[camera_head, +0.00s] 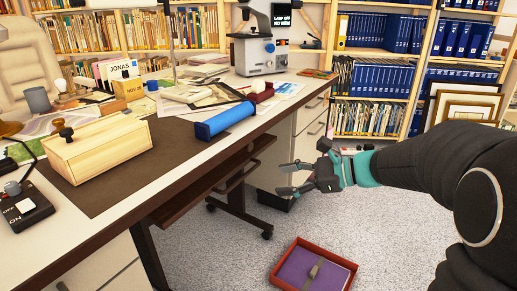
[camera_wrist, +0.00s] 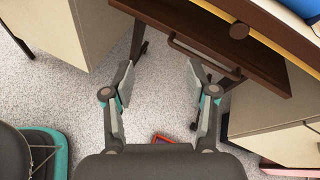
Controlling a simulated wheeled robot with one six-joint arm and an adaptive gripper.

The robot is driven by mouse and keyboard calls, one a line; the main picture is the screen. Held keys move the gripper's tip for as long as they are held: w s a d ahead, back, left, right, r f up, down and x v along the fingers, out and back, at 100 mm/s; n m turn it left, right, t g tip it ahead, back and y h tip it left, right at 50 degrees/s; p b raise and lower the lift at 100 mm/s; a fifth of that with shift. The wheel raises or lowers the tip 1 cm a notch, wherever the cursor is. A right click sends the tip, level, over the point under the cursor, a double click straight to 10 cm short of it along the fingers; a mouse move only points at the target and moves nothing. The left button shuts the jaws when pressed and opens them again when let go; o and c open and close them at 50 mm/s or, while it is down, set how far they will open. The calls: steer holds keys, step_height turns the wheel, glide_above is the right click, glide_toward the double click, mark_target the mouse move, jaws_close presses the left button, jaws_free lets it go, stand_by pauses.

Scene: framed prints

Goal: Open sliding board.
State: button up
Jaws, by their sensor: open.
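The sliding board (camera_head: 195,190) is a dark brown panel under the front edge of the desk (camera_head: 175,165). In the wrist view the board (camera_wrist: 205,22) lies at the upper right, with a dark bar handle (camera_wrist: 204,58) along its front edge. My gripper (camera_head: 282,179) is open and empty in front of the desk, to the right of the board in the head view. In the wrist view my gripper (camera_wrist: 160,75) has its fingers spread, with carpet between them. The handle shows beyond the right finger, and they look apart. I cannot tell how far out the board is.
A red tray (camera_head: 275,280) with a purple item lies on the carpet below my gripper. Drawers (camera_head: 310,115) stand under the desk's far end. A blue roll (camera_head: 225,120) and a wooden box (camera_head: 97,150) lie on the desk. The carpet right of the desk is mostly clear.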

mark_target(251, 147)
steer(key=w+d+m+t+y+b, duration=0.1)
steer(key=w+d+m+t+y, duration=0.25)
steer(key=w+m, duration=0.4)
steer(key=shift+n+h, duration=0.35)
steer(key=shift+n, duration=0.6)
steer(key=x, duration=0.4)
steer(key=w+x, duration=0.1)
steer(key=x, duration=0.4)
steer(key=w+d+x, duration=0.1)
steer(key=x, duration=0.4)
steer(key=shift+f+b, duration=0.1)
steer(key=shift+b, duration=0.25)
jaws_close()
